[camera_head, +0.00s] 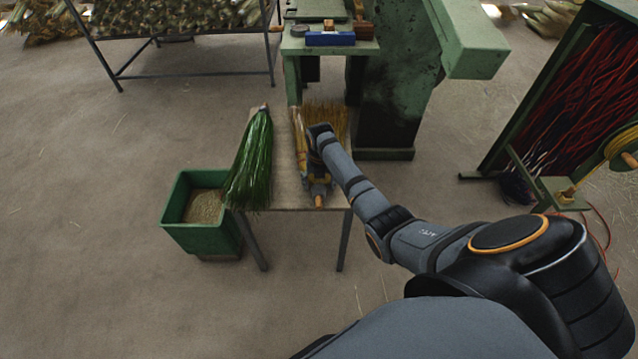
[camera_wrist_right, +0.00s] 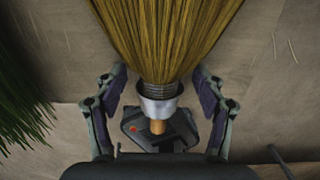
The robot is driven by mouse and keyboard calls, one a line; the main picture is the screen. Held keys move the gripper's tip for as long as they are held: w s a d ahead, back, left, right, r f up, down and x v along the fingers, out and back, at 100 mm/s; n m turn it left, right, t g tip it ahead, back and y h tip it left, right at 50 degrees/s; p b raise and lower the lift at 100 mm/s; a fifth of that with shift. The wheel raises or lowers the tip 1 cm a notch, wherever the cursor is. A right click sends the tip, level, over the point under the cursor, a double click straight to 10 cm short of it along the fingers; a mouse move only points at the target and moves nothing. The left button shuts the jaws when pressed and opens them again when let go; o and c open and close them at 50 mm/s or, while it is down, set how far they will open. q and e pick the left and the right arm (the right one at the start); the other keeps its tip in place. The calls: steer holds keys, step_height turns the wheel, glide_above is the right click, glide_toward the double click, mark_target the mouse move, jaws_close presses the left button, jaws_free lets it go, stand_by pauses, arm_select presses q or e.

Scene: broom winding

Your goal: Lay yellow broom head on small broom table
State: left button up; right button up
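The yellow broom head (camera_head: 338,117) is over the small broom table (camera_head: 281,181), its straw pointing to the back and its wooden stub near the front edge. I cannot tell whether it touches the top; my right arm hides part of it. My right gripper (camera_head: 317,178) is at its neck. In the right wrist view, the gripper (camera_wrist_right: 159,88) is open. Its fingers stand on either side of the yellow broom head (camera_wrist_right: 165,40) near the silver collar (camera_wrist_right: 160,105), with gaps showing. My left gripper is not in view.
A green broom head (camera_head: 250,165) lies along the table's left edge, overhanging the front. A green bin (camera_head: 205,237) with grainy contents stands left of the table. A green machine (camera_head: 392,110) is behind at right. A rack of red cords (camera_head: 585,95) stands far right.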

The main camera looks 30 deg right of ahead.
step_height(320, 180, up, 12)
steer(key=p, duration=0.1)
steer(key=shift+s+a+p, duration=0.15)
steer(key=shift+s+p, duration=0.15)
steer(key=shift+s, duration=0.05)
stand_by(0.4)
